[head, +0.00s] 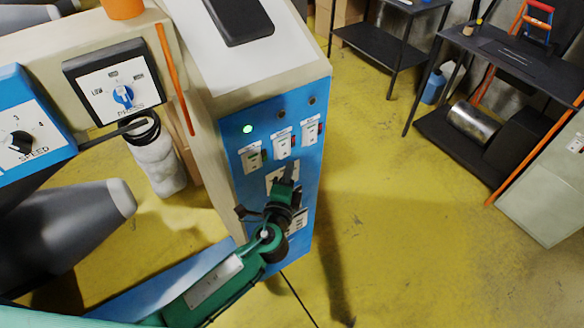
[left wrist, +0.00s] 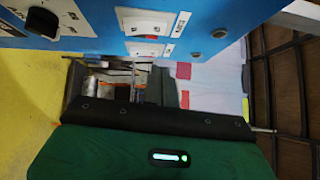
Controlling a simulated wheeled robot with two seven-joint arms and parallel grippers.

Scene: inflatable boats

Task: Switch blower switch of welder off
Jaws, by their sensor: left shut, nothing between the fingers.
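The welder's blue control panel (head: 233,153) faces front on a beige cabinet. It has a lit green lamp (head: 247,129), two dark lamps, and a row of three white-plated switches: left (head: 251,156), middle (head: 282,145) and right (head: 308,133). Their labels are too small to read, so I cannot tell which is the blower switch. My left gripper (head: 287,180) is shut and empty in front of the panel, just below this row, and hides part of the lower plates. In the left wrist view, a white switch plate with a red part (left wrist: 150,38) shows at the top. My right gripper is out of view.
A beige unit with a pressure dial (head: 123,95) and a speed knob (head: 21,141) stands at the left, above a grey rounded part (head: 75,215). Dark shelves (head: 500,55) stand at the back right. The yellow floor right of the cabinet is clear.

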